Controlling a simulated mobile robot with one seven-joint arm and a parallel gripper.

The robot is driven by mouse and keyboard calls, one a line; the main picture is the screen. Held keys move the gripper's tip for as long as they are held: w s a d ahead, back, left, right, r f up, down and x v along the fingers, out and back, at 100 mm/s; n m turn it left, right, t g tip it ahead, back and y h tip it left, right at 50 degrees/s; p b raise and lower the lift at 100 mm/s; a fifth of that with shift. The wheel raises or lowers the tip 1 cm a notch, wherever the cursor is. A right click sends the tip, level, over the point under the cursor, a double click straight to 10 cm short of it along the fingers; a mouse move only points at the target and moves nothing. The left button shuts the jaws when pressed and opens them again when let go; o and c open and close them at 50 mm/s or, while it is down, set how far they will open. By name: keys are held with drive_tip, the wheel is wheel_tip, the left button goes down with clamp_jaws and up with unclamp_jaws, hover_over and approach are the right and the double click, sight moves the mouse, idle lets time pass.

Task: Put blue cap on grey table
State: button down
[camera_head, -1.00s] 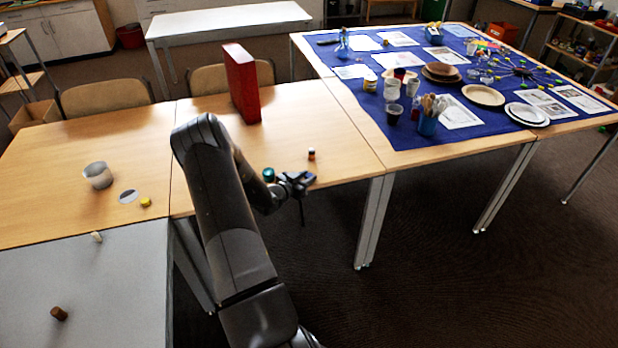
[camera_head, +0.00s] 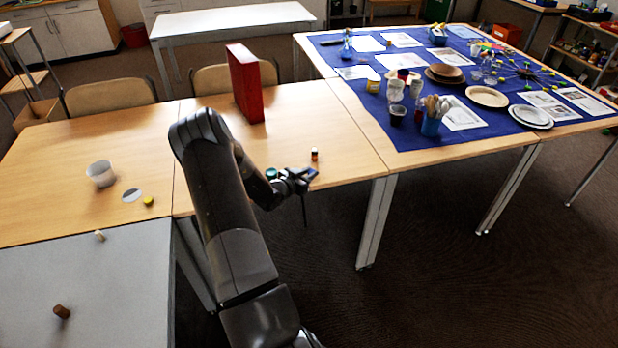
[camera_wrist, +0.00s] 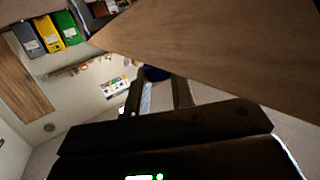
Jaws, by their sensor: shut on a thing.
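My gripper (camera_head: 304,178) is at the front edge of the wooden table, right of my dark arm. It is shut on a small blue thing, which I take to be the blue cap (camera_head: 312,173). In the wrist view a dark blue patch (camera_wrist: 157,73) shows between the two fingers (camera_wrist: 160,88); its shape is mostly hidden. The grey table (camera_head: 105,275) is at the lower left of the head view, on the other side of my arm. A brown cylinder (camera_head: 62,311) and a small pale piece (camera_head: 99,235) lie on it.
A small orange-and-dark bottle (camera_head: 314,155) stands just behind my gripper. A tall red box (camera_head: 246,84) stands farther back. A whitish cup (camera_head: 101,174), a flat pale disc (camera_head: 132,195) and a yellow cap (camera_head: 148,200) are on the left wooden table. The grey table's middle is clear.

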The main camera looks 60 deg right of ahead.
drive_tip(key=shift+r, duration=0.85)
drive_tip(key=s+r, duration=0.7)
drive_tip(key=s, duration=0.5)
drive_tip(key=w+a+r+n+t+y, duration=0.15)
drive_tip(key=w+a+n+t, duration=0.35)
drive_tip(key=w+a, duration=0.9)
drive_tip(key=w+a+r+n+t+y, duration=0.1)
drive_tip(key=w+a+r+n+t, duration=0.35)
drive_tip(key=w+a, duration=1)
drive_tip(key=w+a+r+n+t+y, duration=0.1)
drive_tip(key=w+a+n+t+y, duration=0.15)
drive_tip(key=a, duration=0.85)
drive_tip(key=w+a+r+n+t+y, duration=0.1)
drive_tip(key=w+a+n+t+y, duration=0.2)
drive_tip(key=a, duration=0.8)
drive_tip(key=w+a+r+n+t+y, duration=0.1)
drive_tip(key=w+a+n+t+y, duration=0.2)
drive_tip(key=a, duration=0.7)
wheel_tip(320, 180, down, 10)
drive_tip(key=s+n+y, duration=0.1)
drive_tip(key=n+y, duration=0.1)
drive_tip(key=y, duration=0.2)
drive_tip(key=shift+a+t+y, duration=0.3)
drive_tip(key=shift+a+t, duration=0.1)
drive_tip(key=shift+a, duration=0.05)
drive_tip(key=shift+s, duration=0.1)
